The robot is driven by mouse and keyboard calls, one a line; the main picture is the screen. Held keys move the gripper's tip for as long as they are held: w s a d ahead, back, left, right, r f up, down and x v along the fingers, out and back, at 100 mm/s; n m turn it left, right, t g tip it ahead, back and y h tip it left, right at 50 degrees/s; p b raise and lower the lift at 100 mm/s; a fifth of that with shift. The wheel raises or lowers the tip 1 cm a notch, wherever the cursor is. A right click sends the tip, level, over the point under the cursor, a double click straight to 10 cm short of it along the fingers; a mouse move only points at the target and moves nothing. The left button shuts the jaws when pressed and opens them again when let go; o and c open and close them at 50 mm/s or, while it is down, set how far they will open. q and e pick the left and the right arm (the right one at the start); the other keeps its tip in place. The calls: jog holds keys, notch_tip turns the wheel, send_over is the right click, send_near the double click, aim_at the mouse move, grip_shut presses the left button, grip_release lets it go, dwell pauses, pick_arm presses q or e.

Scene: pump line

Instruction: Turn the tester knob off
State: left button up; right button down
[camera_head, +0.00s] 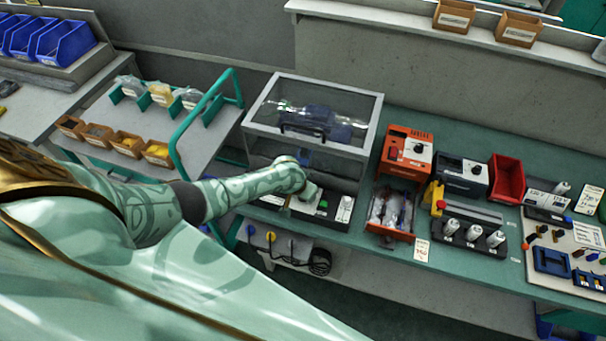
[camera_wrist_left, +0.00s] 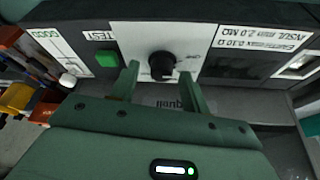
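The tester (camera_head: 262,150) stands on the green bench, with a clear-topped hood over a blue pump. In the left wrist view its front panel (camera_wrist_left: 130,35) appears upside down, with a round black knob (camera_wrist_left: 162,62) on a white plate. A green button (camera_wrist_left: 107,59), labelled TEST, sits to the knob's left. My left gripper (camera_wrist_left: 160,75) is open, its two fingers apart on either side of the knob's lower part in the picture; I cannot tell if they touch it. In the head view my left gripper (camera_head: 308,190) hides the knob. My right gripper is not in view.
An orange unit (camera_head: 408,150) with an open drawer stands right of the tester. A dark-blue device (camera_head: 460,175), a red bin (camera_head: 507,178) and a holder with metal cylinders (camera_head: 470,238) are further right. A teal-railed trolley (camera_head: 190,125) stands to the left.

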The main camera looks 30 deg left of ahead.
pick_arm(q)
jog(key=p+v, duration=0.4)
jog(key=v, duration=0.2)
jog(key=shift+r, duration=0.15)
jog(key=p+v, duration=0.3)
jog(key=v, duration=0.7)
jog(key=shift+p, duration=0.35)
